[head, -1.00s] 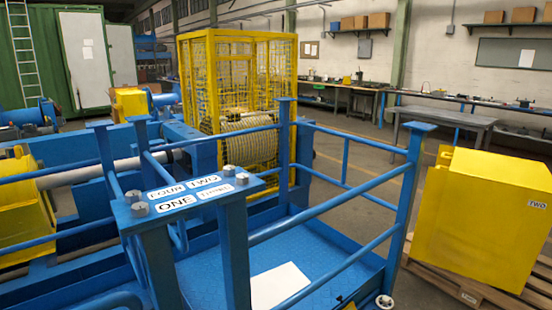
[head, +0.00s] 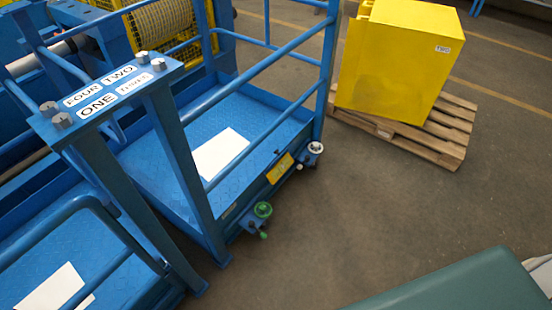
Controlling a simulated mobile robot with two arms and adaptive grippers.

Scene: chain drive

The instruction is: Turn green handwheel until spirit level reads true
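The green handwheel (head: 263,210) is in the lower middle of the head view. It sits on a small blue bracket at the near lower edge of the blue platform (head: 200,185), with a small green knob just below it. A white handwheel (head: 315,148) is on the same edge, farther right. Between them is a yellow plate (head: 280,168), too small to read. I cannot make out a spirit level. Neither of my grippers is in view.
A yellow box (head: 395,60) labelled TWO stands on a wooden pallet (head: 435,140) at upper right. Blue rails (head: 270,115) border the platform. A blue post with labels (head: 105,90) stands at left. A dark green surface (head: 460,290) fills the lower right corner. The grey floor (head: 350,215) between is clear.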

